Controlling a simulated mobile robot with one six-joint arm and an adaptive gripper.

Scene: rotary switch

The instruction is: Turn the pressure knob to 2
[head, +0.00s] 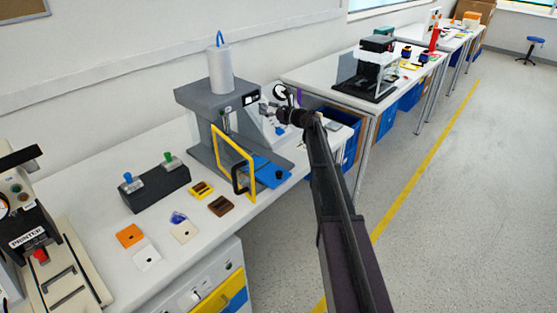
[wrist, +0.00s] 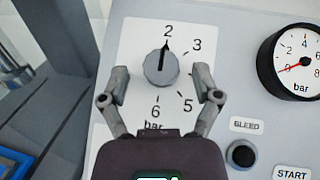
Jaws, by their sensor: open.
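The pressure knob (wrist: 161,69) is a round grey dial on a white scale plate, seen in the wrist view. Its black pointer points up at the mark by the 2. The figures 3, 5 and 6 and the word bar show around it; the place between 3 and 5 is hidden by the right finger. My gripper (wrist: 160,73) is open, with one finger on each side of the knob and a visible gap to it on both sides.
A pressure gauge (wrist: 297,62) with its red needle near 0 sits right of the knob. A black BLEED button (wrist: 242,154) is below it, above the START label. A yellow frame (head: 233,165) stands at the machine's front. Loose blocks lie on the bench to the left.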

